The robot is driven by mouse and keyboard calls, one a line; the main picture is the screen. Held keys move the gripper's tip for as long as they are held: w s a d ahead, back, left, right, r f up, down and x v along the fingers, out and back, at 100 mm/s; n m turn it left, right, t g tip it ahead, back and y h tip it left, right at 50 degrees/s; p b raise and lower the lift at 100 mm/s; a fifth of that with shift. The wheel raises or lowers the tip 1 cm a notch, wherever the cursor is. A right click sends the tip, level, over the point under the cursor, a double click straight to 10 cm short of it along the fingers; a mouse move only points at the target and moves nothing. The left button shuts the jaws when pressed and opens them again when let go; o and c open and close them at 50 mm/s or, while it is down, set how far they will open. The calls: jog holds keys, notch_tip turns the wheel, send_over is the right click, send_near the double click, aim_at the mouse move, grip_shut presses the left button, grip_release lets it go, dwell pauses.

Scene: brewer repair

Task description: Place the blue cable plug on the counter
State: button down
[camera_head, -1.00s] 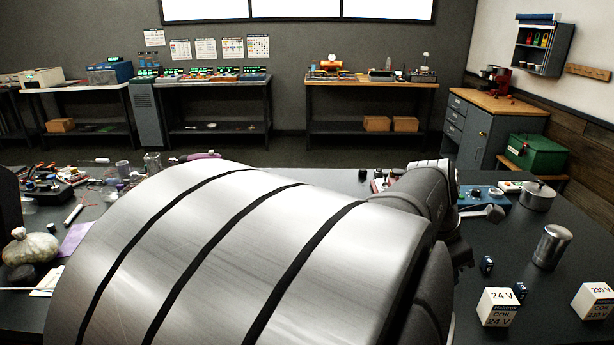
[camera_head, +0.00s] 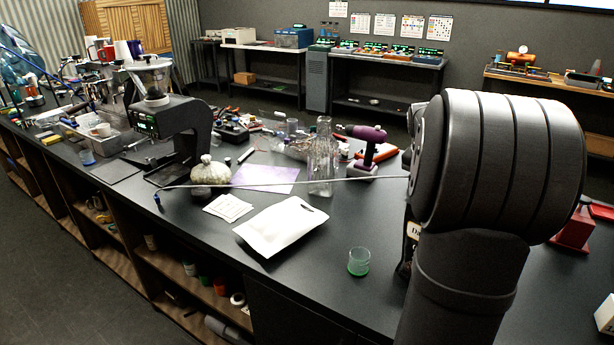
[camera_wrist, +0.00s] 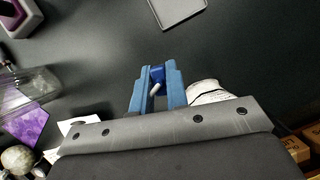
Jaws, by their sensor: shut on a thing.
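My gripper (camera_wrist: 156,92) shows in the wrist view as two blue fingers, shut on the blue cable plug (camera_wrist: 157,74). A short pale pin or cable end sticks out between the fingers. The dark counter (camera_wrist: 95,60) lies beneath, and I cannot tell how high above it the plug is. In the head view my arm fills the right side and hides the gripper and the plug. The counter (camera_head: 310,240) shows there with a bare dark front area.
A white pouch (camera_head: 280,226), paper cards (camera_head: 228,207), a green cup (camera_head: 359,261), a glass bottle (camera_head: 322,160) and a purple drill (camera_head: 370,145) are on the counter. A grinder (camera_head: 175,120) stands left. A thin pale line crosses behind the pouch. Open shelves (camera_head: 190,285) are below the front edge.

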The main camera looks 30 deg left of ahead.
jog(key=a+n+y, duration=0.1)
jog(key=a+n, duration=0.2)
jog(key=a, duration=1)
send_over(336, 216)
jog(key=s, duration=0.2)
notch_tip(336, 216, down, 13)
jog(key=shift+w+r, duration=0.1)
jog(key=shift+w, duration=0.05)
jog(key=shift+f, duration=2)
jog(key=shift+f, duration=0.1)
jog(key=c, duration=1.8)
grip_release()
jog(key=shift+f, duration=0.1)
jog(key=shift+c, duration=0.2)
jog(key=o, duration=0.4)
jog(key=shift+o, duration=0.2)
